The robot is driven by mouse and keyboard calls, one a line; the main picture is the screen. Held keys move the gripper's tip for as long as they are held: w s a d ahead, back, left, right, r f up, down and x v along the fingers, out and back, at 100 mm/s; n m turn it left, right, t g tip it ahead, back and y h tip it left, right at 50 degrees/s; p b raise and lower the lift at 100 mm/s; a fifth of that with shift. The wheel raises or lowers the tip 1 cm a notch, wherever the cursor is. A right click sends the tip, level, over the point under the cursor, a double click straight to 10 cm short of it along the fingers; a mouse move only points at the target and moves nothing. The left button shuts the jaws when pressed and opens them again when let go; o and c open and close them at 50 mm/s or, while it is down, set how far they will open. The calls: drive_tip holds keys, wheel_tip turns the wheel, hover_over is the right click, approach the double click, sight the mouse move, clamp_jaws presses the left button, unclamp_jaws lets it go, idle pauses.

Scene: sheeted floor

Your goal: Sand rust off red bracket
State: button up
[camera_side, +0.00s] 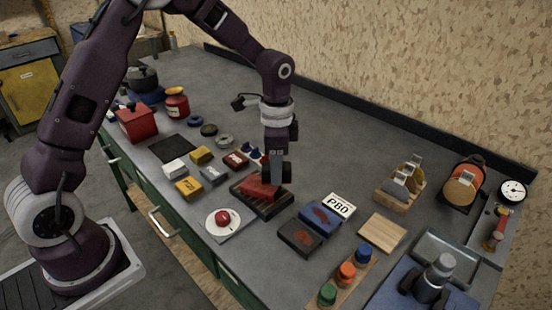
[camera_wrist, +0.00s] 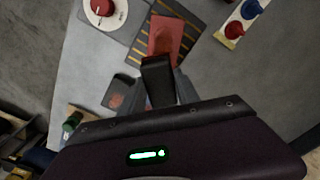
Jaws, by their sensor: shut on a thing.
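The red bracket (camera_side: 258,187) lies on a dark striped tray (camera_side: 277,210) near the middle of the bench. It also shows in the wrist view (camera_wrist: 166,32), on the yellow-striped tray (camera_wrist: 193,40). A darker patch shows on its near part. My gripper (camera_side: 279,183) is low over the bracket's right end, pointing down. It is shut on a dark block (camera_wrist: 158,82), which overlaps the near end of the bracket in the wrist view. I cannot tell whether the block touches the bracket; the contact is hidden.
A blue plate (camera_side: 318,219) and a dark plate (camera_side: 299,238), both with rusty patches, lie to the right by a P80 card (camera_side: 341,206). A white dial (camera_side: 222,222) with a red knob sits in front. Small boxes crowd the left. The bench behind is clear.

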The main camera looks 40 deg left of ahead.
drive_tip(key=shift+f, duration=0.85)
drive_tip(key=shift+s+a+f, duration=0.1)
drive_tip(key=shift+a+f, duration=0.15)
drive_tip(key=shift+f, duration=0.3)
drive_tip(key=shift+s+a+f, duration=0.1)
drive_tip(key=shift+a+f, duration=0.15)
drive_tip(key=shift+f, duration=0.3)
clamp_jaws()
drive_tip(key=shift+s+a, duration=0.5)
drive_tip(key=shift+a, duration=0.65)
drive_tip(key=shift+s+a, duration=0.45)
drive_tip(key=shift+a, duration=0.75)
drive_tip(key=shift+s+a, duration=0.5)
drive_tip(key=shift+a, duration=0.65)
drive_tip(key=shift+w+d, duration=0.55)
drive_tip(key=shift+d, duration=0.75)
drive_tip(key=shift+w+d, duration=0.5)
drive_tip(key=shift+d, duration=0.85)
drive_tip(key=shift+w+d, duration=0.55)
drive_tip(key=shift+d, duration=0.75)
drive_tip(key=shift+r, duration=4.2)
